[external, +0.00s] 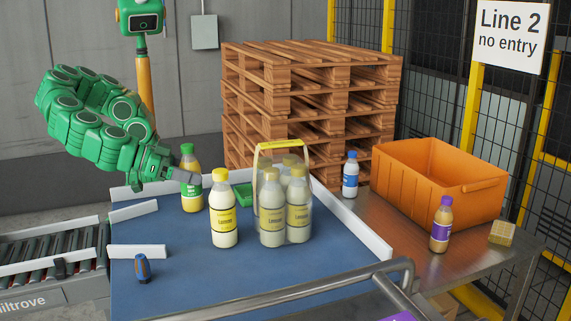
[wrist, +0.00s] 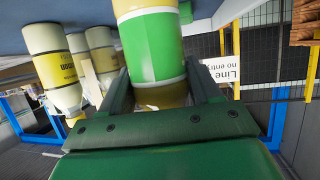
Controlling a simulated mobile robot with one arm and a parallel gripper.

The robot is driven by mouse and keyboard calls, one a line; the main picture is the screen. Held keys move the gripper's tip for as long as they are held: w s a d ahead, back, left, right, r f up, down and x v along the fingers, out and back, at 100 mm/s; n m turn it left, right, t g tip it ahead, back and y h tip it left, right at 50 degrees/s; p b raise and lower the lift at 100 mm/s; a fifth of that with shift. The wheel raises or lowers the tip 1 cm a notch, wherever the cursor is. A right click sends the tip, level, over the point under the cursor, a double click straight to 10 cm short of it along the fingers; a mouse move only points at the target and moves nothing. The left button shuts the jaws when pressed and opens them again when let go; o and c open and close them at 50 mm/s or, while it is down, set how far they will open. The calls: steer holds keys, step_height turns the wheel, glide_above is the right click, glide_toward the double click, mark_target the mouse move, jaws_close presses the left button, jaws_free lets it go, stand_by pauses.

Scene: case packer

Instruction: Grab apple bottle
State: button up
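In the wrist view, which is upside down, the bottle's green label (wrist: 155,45) shows between the fingers of my gripper (wrist: 157,68). The fingers flank the bottle closely; I cannot tell whether they press on it. The cap is hidden behind the gripper body in the wrist view.
A lemon bottle (external: 223,213) stands just right of the apple bottle. Several more sit in a clear carrier (external: 273,145) with a yellow handle. A green tray (external: 243,197) lies behind. White rails (external: 349,220) edge the blue mat (external: 190,270). An orange crate (external: 410,185) stands right.

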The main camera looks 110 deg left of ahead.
mark_target(189, 159)
steer(key=c, duration=0.7)
steer(key=shift+o, duration=0.2)
steer(key=shift+r, duration=0.6)
step_height(189, 159, up, 2)
steer(key=shift+r, duration=0.1)
steer(key=s+a+r, duration=0.6)
steer(key=s+r, duration=0.3)
steer(key=s, duration=0.3)
steer(key=shift+s+a+r, duration=0.2)
steer(key=shift+a+r, duration=0.05)
steer(key=shift+r, duration=0.05)
